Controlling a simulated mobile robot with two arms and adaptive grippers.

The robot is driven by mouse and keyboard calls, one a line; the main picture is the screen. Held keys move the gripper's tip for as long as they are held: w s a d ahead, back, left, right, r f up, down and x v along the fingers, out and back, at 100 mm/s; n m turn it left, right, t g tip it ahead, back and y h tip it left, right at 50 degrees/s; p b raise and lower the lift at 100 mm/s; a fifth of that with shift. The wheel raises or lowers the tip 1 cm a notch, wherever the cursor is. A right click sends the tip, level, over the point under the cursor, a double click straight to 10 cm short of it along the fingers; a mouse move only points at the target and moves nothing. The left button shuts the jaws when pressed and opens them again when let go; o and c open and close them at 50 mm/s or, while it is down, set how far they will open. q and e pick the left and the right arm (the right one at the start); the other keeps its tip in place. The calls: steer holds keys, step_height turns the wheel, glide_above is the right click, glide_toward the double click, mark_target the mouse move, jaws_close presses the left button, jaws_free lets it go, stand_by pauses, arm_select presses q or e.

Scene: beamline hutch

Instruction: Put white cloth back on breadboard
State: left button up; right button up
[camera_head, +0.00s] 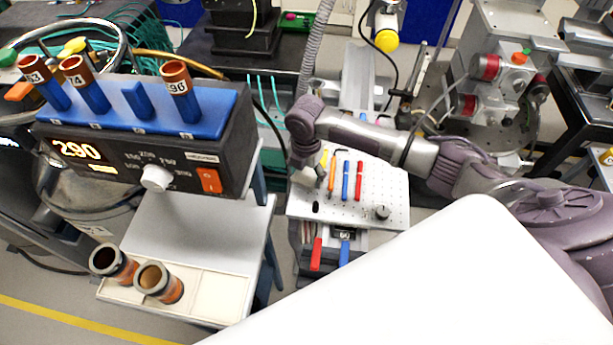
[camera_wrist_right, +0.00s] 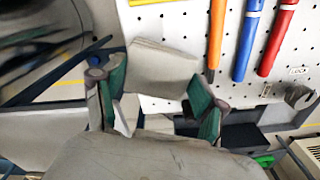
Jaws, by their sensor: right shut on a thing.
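The breadboard (camera_head: 392,190) is a pale perforated board in the middle of the head view. It also fills the upper right of the right wrist view (camera_wrist_right: 205,85). My right gripper (camera_head: 305,180) is at the board's left edge. In the right wrist view my right gripper (camera_wrist_right: 155,95) has its green-padded fingers around the white cloth (camera_wrist_right: 162,66), a folded pale block. The cloth overlaps the board's edge in that view; I cannot tell whether it touches the board. In the head view the cloth is not clearly distinguishable. My left gripper is not in view.
Orange, blue and red tools (camera_head: 346,180) lie on the board, with a small dark knob (camera_head: 382,212) near its front. Left of it stands a heater block (camera_head: 150,140) with tubes, above a white shelf (camera_head: 200,230). The board's right part is mostly clear.

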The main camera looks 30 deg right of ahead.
mark_target(306, 176)
step_height(306, 176, down, 2)
steer(key=shift+f, duration=0.1)
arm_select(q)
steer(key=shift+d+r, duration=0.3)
arm_select(e)
steer(key=shift+f, duration=0.1)
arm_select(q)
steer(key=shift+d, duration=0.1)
arm_select(e)
steer(key=shift+f, duration=0.1)
steer(key=o, duration=1.1)
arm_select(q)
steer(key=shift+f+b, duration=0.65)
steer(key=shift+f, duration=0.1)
arm_select(e)
step_height(306, 176, up, 12)
steer(key=shift+r, duration=0.15)
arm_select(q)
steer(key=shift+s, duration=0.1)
